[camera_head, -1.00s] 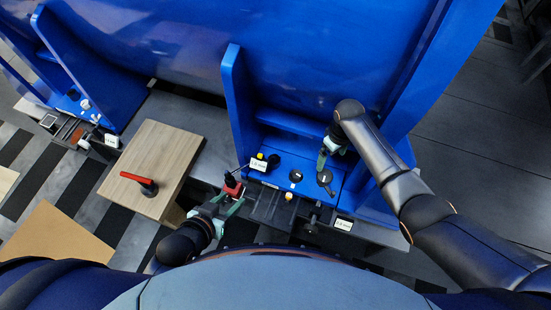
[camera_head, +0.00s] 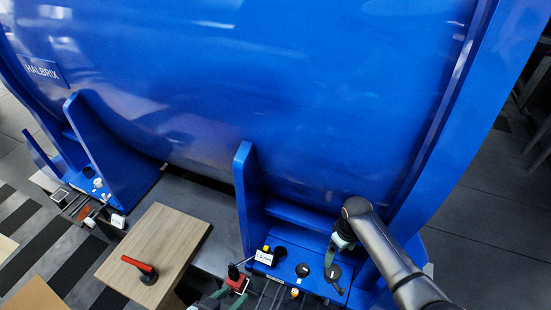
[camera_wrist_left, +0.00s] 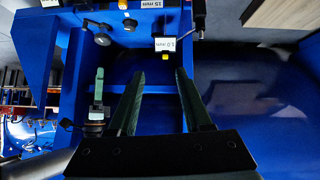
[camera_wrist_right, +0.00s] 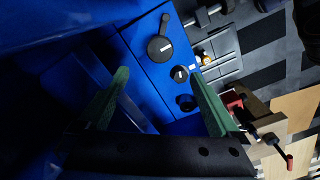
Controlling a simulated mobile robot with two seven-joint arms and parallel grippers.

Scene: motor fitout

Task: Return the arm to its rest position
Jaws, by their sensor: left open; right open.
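My right gripper (camera_head: 334,254) reaches in from the right, beside a black round cap with a tab (camera_head: 333,272) on the blue base. In the right wrist view its green fingers (camera_wrist_right: 158,92) stand wide apart with nothing held between them.
The large blue machine (camera_head: 240,80) fills the back, with upright blue ribs (camera_head: 246,195) on both sides of the workspace. A wooden block (camera_head: 160,245) with a red-handled lever (camera_head: 140,267) stands at left. Open floor (camera_head: 480,230) lies at right.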

